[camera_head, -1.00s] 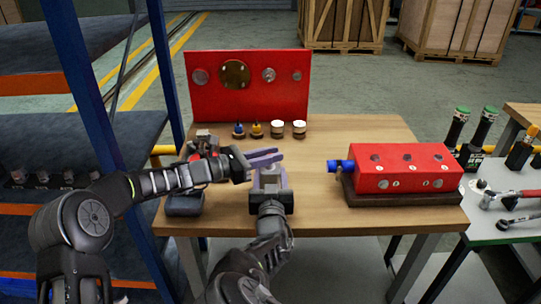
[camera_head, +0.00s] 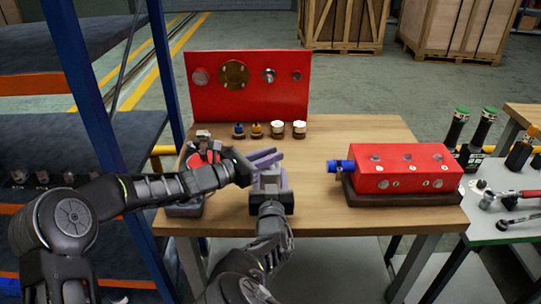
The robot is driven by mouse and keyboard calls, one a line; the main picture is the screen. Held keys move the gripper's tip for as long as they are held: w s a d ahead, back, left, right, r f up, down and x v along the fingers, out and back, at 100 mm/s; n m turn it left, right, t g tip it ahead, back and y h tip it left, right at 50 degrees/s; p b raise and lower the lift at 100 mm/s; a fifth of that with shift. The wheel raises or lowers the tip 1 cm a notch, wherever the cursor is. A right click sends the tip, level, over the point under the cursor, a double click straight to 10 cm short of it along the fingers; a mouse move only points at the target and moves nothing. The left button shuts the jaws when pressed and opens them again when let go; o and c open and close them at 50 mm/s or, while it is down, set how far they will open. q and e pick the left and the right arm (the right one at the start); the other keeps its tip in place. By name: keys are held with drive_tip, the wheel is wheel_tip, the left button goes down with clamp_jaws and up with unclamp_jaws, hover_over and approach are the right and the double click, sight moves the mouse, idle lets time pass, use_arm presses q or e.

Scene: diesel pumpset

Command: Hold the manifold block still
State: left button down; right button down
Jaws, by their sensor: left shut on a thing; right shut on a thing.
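A small grey block (camera_head: 268,180), which looks like the manifold block, sits upright near the front edge of the wooden table. My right gripper (camera_head: 270,182) comes from the front and is shut on this block, one finger on each side. My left gripper (camera_head: 268,158) reaches in from the left, just above and behind the block. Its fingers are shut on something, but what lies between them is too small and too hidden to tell.
A red ported block (camera_head: 405,170) with a blue fitting (camera_head: 341,166) lies on a dark base at the right. A red panel (camera_head: 250,104) stands at the back, with several small parts before it. A blue rack post (camera_head: 100,120) stands left.

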use_arm(q)
drive_tip(key=shift+r, duration=0.2)
use_arm(e)
drive_tip(key=shift+r, duration=0.1)
use_arm(q)
drive_tip(key=shift+r, duration=0.9)
use_arm(e)
drive_tip(key=shift+f, duration=0.25)
use_arm(q)
drive_tip(key=shift+d+r, duration=0.1)
use_arm(e)
drive_tip(key=shift+s+f, duration=0.1)
drive_tip(key=shift+f, duration=0.05)
use_arm(q)
drive_tip(key=c, duration=1.8)
unclamp_jaws()
drive_tip(key=o, duration=0.6)
drive_tip(key=shift+f, duration=0.35)
drive_tip(key=shift+c, duration=0.2)
use_arm(e)
drive_tip(key=shift+r, duration=0.2)
use_arm(q)
drive_tip(key=shift+f, duration=0.1)
use_arm(e)
drive_tip(key=shift+r, duration=0.15)
